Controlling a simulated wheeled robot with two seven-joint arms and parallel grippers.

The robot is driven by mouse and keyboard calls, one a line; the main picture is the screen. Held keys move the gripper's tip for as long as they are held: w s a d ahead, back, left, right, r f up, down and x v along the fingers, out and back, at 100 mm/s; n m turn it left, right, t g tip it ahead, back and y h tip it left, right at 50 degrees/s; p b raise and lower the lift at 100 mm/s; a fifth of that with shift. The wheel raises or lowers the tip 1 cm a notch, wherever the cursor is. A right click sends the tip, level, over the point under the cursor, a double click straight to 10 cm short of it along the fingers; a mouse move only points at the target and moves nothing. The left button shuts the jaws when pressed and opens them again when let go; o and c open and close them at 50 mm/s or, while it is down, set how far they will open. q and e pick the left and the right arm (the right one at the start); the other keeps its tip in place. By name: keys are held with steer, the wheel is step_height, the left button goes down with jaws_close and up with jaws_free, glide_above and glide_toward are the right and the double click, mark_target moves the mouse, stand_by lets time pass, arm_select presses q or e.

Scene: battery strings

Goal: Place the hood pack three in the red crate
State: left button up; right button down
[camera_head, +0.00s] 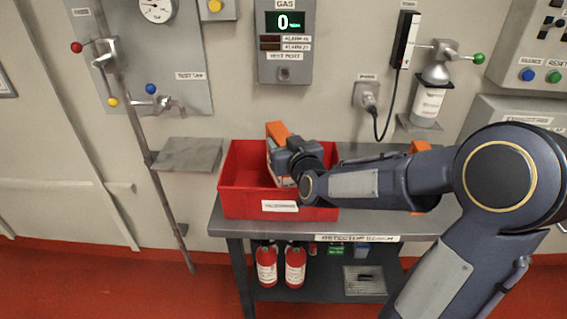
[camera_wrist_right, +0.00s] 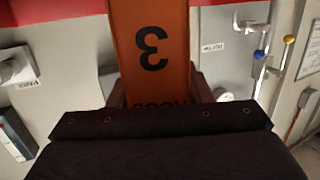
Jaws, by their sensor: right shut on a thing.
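The hood pack three is an orange block; its top shows in the head view (camera_head: 277,131) above the red crate, and its face with a black "3" fills the middle of the right wrist view (camera_wrist_right: 150,45). The red crate (camera_head: 240,202) stands on the grey bench with a white label on its front. My right gripper (camera_head: 284,160) is shut on the pack and holds it over the crate's right part. The crate's front wall and my wrist hide the pack's lower end, so I cannot tell whether it touches the crate floor. My left gripper is not in view.
The detector bench (camera_head: 390,223) has another orange object (camera_head: 419,147) at its right, partly behind my right arm. A grey wall shelf (camera_head: 188,155) is left of the crate. The gas panel (camera_head: 285,45) and a dispenser bottle (camera_head: 428,103) are on the wall behind.

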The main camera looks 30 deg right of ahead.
steer(key=shift+f, duration=1.95)
steer(key=shift+b, duration=0.35)
steer(key=shift+f, duration=0.2)
steer(key=c, duration=0.7)
jaws_free()
